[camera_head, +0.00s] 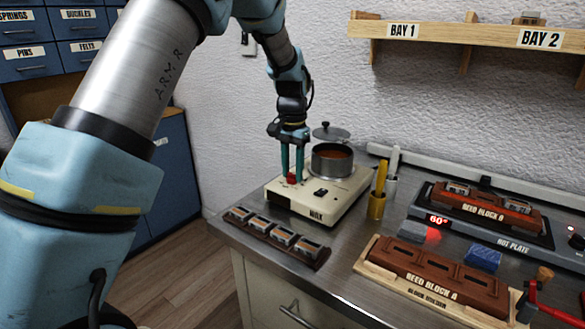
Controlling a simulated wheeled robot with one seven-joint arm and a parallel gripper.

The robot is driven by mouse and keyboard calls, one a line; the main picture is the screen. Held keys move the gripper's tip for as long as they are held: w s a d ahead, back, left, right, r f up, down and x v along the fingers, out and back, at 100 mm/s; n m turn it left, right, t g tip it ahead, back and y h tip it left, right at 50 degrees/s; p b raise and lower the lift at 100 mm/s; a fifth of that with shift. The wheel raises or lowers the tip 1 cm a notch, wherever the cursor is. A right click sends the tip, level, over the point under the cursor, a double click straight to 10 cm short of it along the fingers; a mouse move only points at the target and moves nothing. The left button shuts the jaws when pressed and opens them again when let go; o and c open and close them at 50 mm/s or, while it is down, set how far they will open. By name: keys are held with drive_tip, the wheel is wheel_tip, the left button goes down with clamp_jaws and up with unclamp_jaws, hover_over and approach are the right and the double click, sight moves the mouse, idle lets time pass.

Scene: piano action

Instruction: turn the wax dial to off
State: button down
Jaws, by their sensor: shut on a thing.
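The wax heater (275,208) is a cream box marked WAX on the left part of the steel bench. Its red dial (292,178) sits on the top, at the left of the pot. My gripper (292,174) points down over the heater, with its two teal fingers shut on the red dial. The fingers partly hide the dial, and I cannot read its setting. A steel pot (331,161) with brown wax stands on the heater, its lid (331,132) raised behind it. A small dark switch (321,192) is on the heater top in front of the pot.
A dark rack with several small parts (277,240) lies in front of the heater. Brush holders (376,206) stand close at its right. Reed block A (437,275) and the hot plate (520,247), showing 60°, are further right. A shelf (470,37) hangs above.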

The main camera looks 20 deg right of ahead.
drive_tip(key=n, duration=0.4)
drive_tip(key=shift+n+p, duration=0.3)
drive_tip(key=shift+p, duration=0.1)
drive_tip(key=n+p, duration=0.1)
drive_tip(key=n, duration=0.3)
drive_tip(key=shift+n, duration=0.3)
drive_tip(key=n+p, duration=0.1)
drive_tip(key=n, duration=0.3)
drive_tip(key=shift+r, duration=0.1)
drive_tip(key=shift+n+p, duration=0.7)
drive_tip(key=shift+n, duration=1.7)
drive_tip(key=shift+c, duration=2.3)
unclamp_jaws()
wheel_tip(320, 180, up, 11)
drive_tip(key=b, duration=0.2)
drive_tip(key=shift+f+b, duration=0.2)
drive_tip(key=shift+b, duration=0.15)
